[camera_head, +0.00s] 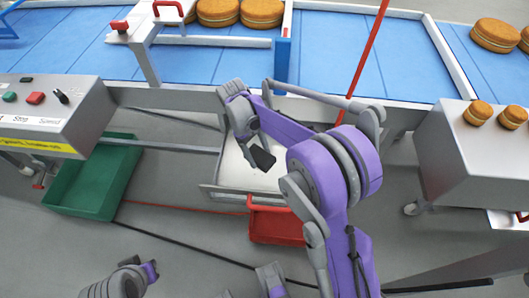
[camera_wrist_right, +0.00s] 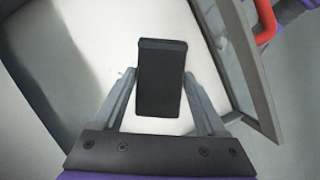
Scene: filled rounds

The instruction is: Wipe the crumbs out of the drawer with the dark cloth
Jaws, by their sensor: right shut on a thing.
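The drawer (camera_head: 228,190) is pulled out under the conveyor, with a pale floor and grey walls. My right gripper (camera_head: 252,146) reaches down into it from above. It is shut on the dark cloth (camera_head: 262,158), a black, flat, block-like piece. In the right wrist view, the cloth (camera_wrist_right: 161,85) sits between both fingers of the right gripper (camera_wrist_right: 158,84), over the white drawer floor (camera_wrist_right: 100,30). Whether it touches the floor I cannot tell. Tiny specks left of the cloth may be crumbs; they are too small to be sure.
A red bin (camera_head: 275,228) stands just in front of the drawer, and a green bin (camera_head: 93,180) lies to the left. A control box (camera_head: 62,112) is at left. Filled rounds (camera_head: 262,12) sit on the blue conveyor (camera_head: 335,50). A metal cabinet (camera_head: 475,160) stands at right.

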